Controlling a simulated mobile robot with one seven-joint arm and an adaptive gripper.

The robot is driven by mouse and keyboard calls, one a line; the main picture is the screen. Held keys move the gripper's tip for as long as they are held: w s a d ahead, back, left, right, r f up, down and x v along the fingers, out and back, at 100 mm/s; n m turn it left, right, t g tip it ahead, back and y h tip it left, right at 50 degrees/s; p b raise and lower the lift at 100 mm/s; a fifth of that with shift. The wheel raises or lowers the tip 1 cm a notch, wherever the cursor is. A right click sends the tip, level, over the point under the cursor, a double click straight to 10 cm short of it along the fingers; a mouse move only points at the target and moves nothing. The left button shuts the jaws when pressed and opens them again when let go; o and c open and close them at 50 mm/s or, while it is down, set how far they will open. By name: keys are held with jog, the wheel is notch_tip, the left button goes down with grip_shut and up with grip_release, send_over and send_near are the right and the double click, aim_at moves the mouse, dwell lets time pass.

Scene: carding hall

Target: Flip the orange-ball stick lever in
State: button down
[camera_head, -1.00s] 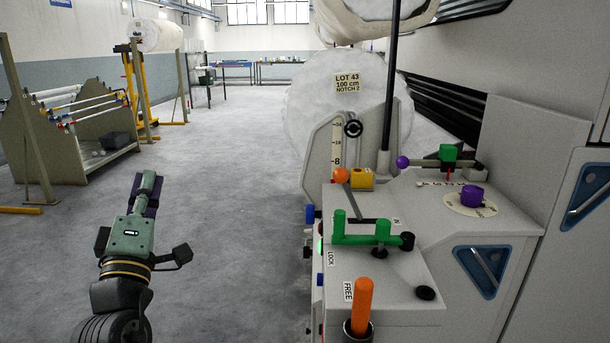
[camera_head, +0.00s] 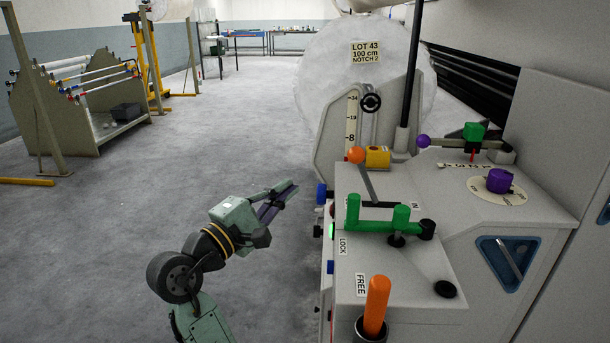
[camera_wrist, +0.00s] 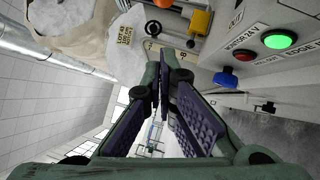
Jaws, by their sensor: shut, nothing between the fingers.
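The stick lever has an orange ball (camera_head: 356,155) on top of a thin grey stick that slants down to the right into a slot on the grey machine top, near a label reading "IN". My gripper (camera_head: 284,192) is shut and empty. It is over the open floor to the left of the machine, lower and left of the ball, pointing up and right. It touches nothing.
A green handle (camera_head: 380,225), an orange handle (camera_head: 376,305), a yellow block (camera_head: 377,157) and a purple knob (camera_head: 500,180) crowd the machine top (camera_head: 400,285). A blue button (camera_head: 321,194) juts from its left side.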

jog(key=d+p+x, duration=0.1)
jog(key=x, duration=0.5)
jog(key=s+d+p+x, duration=0.1)
jog(key=x, duration=0.5)
jog(key=shift+s+r+p, duration=0.35)
jog(key=shift+w+d+r, duration=0.1)
jog(key=shift+r, duration=0.05)
